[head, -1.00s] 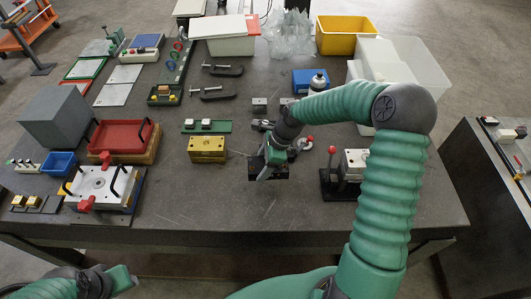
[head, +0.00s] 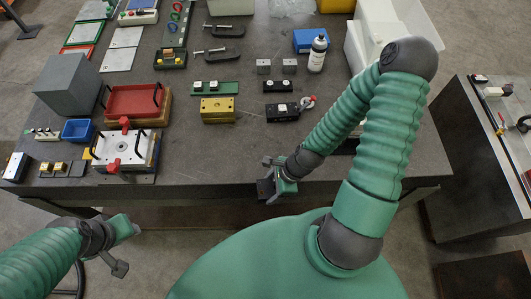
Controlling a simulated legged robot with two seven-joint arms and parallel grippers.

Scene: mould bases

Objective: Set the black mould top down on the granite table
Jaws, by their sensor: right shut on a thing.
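My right gripper (head: 272,186) is shut on a dark block, the black mould top (head: 264,189), seen small and partly covered by the gripper. They show at the table's front edge, and I cannot tell how high above it they are. A black mould block (head: 281,113) with a pale spot on top stands farther back on the granite table (head: 205,160), beside a red-and-white clamp (head: 308,102). My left gripper (head: 128,232) is low at the left, in front of the table and apart from everything; its jaw opening is unclear.
A brass-coloured mould block (head: 217,109) stands left of the black block. A white plate fixture (head: 124,149) and red tray (head: 132,101) are at the left. A white bottle (head: 317,54) stands behind. The table's middle front is clear.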

